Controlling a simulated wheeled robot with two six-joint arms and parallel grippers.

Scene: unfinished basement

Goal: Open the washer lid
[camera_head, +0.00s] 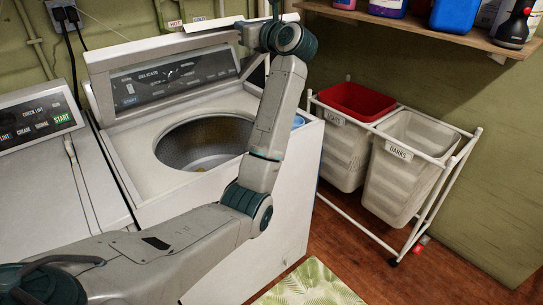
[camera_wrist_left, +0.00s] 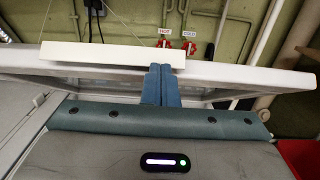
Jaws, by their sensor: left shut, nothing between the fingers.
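The washer (camera_head: 130,180) stands in the middle of the head view, its round drum opening (camera_head: 205,145) uncovered. Its white-framed lid (camera_head: 110,55) is raised at the back, in front of the control panel. A white bar (camera_head: 240,21) runs along the lid's upper edge; it also shows in the left wrist view (camera_wrist_left: 110,55). My left gripper (camera_wrist_left: 162,70) is shut and empty, its blue fingers overlapping the lid frame beside the bar. I cannot tell whether they touch it. In the head view my left wrist largely hides the gripper. My right gripper is not in view.
Another appliance (camera_head: 50,180) stands close on the left. A rack with laundry bins (camera_head: 400,165) is on the right, below a shelf (camera_head: 420,25) of bottles. Pipes and hot and cold taps (camera_wrist_left: 190,45) are on the wall behind. A green rug (camera_head: 305,285) lies in front.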

